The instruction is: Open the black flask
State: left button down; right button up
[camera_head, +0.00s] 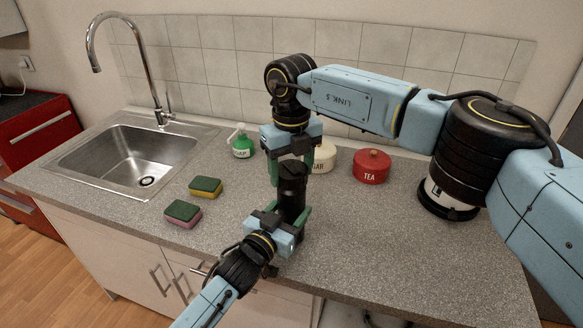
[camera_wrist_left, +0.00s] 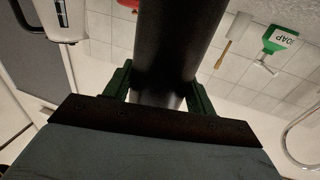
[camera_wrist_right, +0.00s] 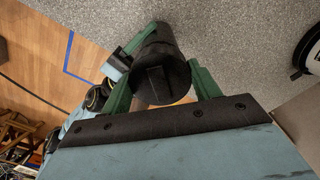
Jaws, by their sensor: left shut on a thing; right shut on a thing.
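The black flask (camera_head: 292,198) stands upright over the grey counter, in the middle of the head view. My left gripper (camera_head: 288,219) is shut around its lower body from the front; the left wrist view shows the dark cylinder (camera_wrist_left: 182,40) between the green fingers. My right gripper (camera_head: 291,167) points down from above and is shut on the flask's black lid (camera_wrist_right: 163,80), whose top has a raised bar. The lid is in line with the body. I cannot tell whether there is a gap between them, or whether the flask's base touches the counter.
Two sponges (camera_head: 205,187) (camera_head: 183,213) lie to the left, near the sink (camera_head: 125,158). The counter's front right is clear.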

jog(key=n, duration=2.6)
jog(key=shift+r+n, duration=0.1)
jog(key=shift+n, duration=0.2)
jog(key=shift+r, duration=0.15)
jog(key=shift+r, duration=0.95)
jog(key=shift+r, duration=0.1)
